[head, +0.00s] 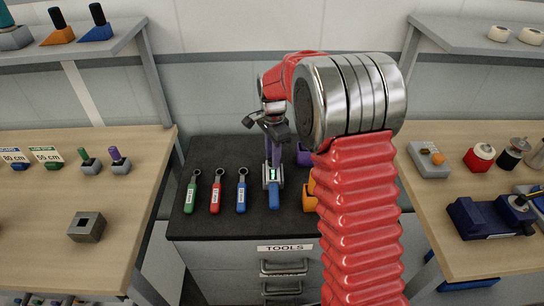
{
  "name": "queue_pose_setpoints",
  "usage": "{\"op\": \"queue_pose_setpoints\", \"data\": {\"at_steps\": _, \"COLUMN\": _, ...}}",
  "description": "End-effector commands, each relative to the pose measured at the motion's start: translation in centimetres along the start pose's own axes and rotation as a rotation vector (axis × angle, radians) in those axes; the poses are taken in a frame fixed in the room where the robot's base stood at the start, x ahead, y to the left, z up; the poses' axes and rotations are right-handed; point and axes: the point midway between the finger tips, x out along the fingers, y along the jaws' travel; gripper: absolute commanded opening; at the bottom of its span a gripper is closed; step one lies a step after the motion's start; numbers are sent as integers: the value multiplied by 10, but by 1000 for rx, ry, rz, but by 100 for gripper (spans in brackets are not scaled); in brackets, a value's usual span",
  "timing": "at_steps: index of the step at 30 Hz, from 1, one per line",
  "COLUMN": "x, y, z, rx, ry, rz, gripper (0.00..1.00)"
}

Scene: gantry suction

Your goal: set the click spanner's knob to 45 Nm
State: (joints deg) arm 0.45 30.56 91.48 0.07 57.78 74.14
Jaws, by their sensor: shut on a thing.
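A purple upright shaft (275,153), which looks like the click spanner, stands at a grey block with a small lit green display (272,173) on the dark bench top. A blue grip (274,196) shows at the front of that block. My gripper (268,126) is at the shaft's upper end, with dark fingers shut around what seems to be its knob. The knob is mostly hidden by the fingers, and its scale and the display's figures are too small to read.
Green (191,192), red (216,191) and blue (241,190) labelled spanners lie left of the block. Purple (303,155) and orange (309,190) things sit close on its right, partly behind my arm. Wooden benches (140,190) flank the dark drawer cabinet (285,250).

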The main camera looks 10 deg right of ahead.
Motion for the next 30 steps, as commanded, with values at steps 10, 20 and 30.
{"op": "queue_pose_setpoints", "data": {"at_steps": 10, "x": 0, "y": 0, "z": -1, "rx": -85, "ry": 1, "rz": -1, "gripper": 0}}
{"op": "queue_pose_setpoints", "data": {"at_steps": 20, "x": -1, "y": -1, "z": 0, "rx": -322, "ry": 1, "rz": 0, "gripper": 0}}
{"op": "queue_pose_setpoints", "data": {"at_steps": 30, "x": -1, "y": -1, "z": 0, "rx": -643, "ry": 1, "rz": 1, "gripper": 0}}
